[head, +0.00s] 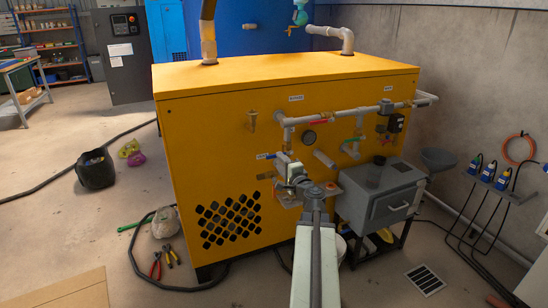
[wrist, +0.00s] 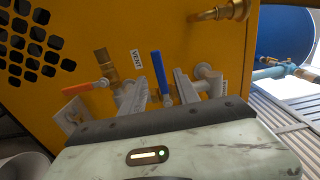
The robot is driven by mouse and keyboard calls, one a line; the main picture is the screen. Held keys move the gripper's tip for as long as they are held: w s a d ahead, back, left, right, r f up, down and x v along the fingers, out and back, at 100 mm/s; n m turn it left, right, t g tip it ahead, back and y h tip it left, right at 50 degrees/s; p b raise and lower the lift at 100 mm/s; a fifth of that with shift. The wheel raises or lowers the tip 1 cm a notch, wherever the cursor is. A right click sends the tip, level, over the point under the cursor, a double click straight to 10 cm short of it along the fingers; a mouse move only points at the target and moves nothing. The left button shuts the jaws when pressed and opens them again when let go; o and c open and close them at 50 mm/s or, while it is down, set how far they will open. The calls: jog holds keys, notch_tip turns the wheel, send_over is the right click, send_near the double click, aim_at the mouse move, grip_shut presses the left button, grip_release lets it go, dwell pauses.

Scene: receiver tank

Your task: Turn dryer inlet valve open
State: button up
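The yellow dryer cabinet (head: 215,130) carries pipes and several valve levers on its front. A red lever (head: 319,122) and a green lever (head: 353,139) sit on the piping; a blue lever (head: 265,156) is lower left. I cannot tell from the small labels which one is the dryer inlet. My gripper (head: 304,180) is at the lower piping and hides part of it. In the wrist view my gripper (wrist: 158,90) is open. The blue lever (wrist: 160,74) shows in the gap between its fingers; contact is unclear. An orange lever (wrist: 84,88) is to the left.
A grey box (head: 380,200) on a stand is right of my gripper. A gauge (head: 309,137) and a brass fitting (head: 252,118) are on the panel. Pliers (head: 164,260), a sack (head: 164,222), a black bucket (head: 95,168) and a hose lie on the floor at left.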

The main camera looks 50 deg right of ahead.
aim_at(275, 157)
jog(key=x, duration=0.5)
jog(key=shift+w+d, duration=0.1)
jog(key=shift+w, duration=0.3)
grip_shut()
dwell(0.9)
